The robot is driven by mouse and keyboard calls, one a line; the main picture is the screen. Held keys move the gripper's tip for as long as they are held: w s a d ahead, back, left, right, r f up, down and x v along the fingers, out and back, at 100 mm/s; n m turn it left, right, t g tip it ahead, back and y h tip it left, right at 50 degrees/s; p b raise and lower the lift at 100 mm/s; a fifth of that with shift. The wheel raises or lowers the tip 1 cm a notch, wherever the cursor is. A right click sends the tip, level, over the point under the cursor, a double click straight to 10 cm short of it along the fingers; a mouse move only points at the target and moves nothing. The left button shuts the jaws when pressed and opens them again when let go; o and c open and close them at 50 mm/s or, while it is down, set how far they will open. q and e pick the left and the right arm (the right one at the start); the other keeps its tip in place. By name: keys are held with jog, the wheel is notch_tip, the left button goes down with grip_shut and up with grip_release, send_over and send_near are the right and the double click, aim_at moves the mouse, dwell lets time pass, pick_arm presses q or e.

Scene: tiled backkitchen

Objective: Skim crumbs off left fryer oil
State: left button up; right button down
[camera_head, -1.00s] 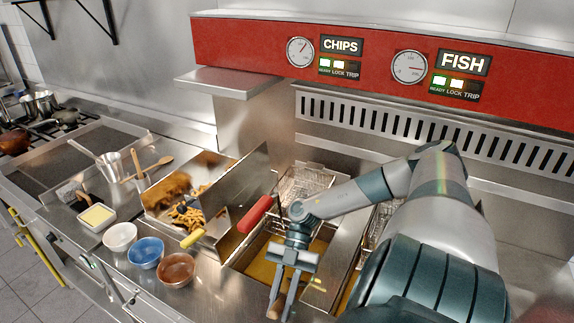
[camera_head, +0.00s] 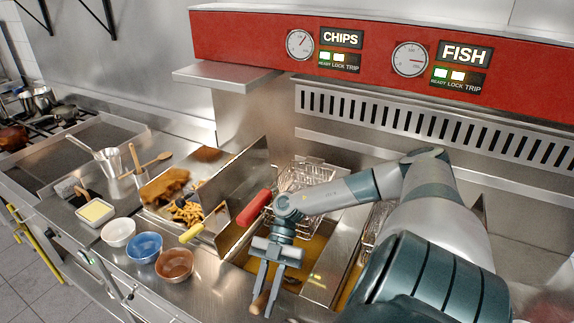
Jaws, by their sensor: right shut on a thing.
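The left fryer, under the CHIPS sign (camera_head: 342,38), holds golden-brown oil (camera_head: 312,247). My right arm reaches in from the right. My right gripper (camera_head: 263,300) hangs pointing down at the front of this fryer. It is shut on a thin brown handle (camera_head: 258,304), of which only a short piece shows between the fingertips. The rest of the held tool and any crumbs cannot be made out. A wire basket (camera_head: 305,174) stands at the back of the left fryer, and a red handle (camera_head: 254,207) sticks out towards the front left. My left gripper is not in view.
Left of the fryer, a steel bay holds fried food (camera_head: 165,186) and chips (camera_head: 187,212), with a yellow handle (camera_head: 192,233) at its front. White (camera_head: 118,232), blue (camera_head: 145,248) and brown (camera_head: 174,265) bowls line the counter. An upright steel panel (camera_head: 236,185) stands beside the fryer.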

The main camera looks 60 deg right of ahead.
aim_at(256, 303)
jog(key=shift+r, duration=0.1)
dwell(0.4)
jog(key=shift+a+r+p, duration=0.15)
jog(key=shift+a+p, duration=0.05)
jog(key=shift+p, duration=0.1)
jog(key=r+p, duration=0.3)
jog(key=a+r+p, duration=0.1)
jog(key=r, duration=0.1)
jog(key=shift+r, duration=0.1)
jog(key=shift+s+a+r, duration=0.1)
jog(key=shift+a+r, duration=0.05)
jog(key=shift+r, duration=0.5)
jog(key=shift+a+r, duration=0.1)
jog(key=shift+r, duration=0.55)
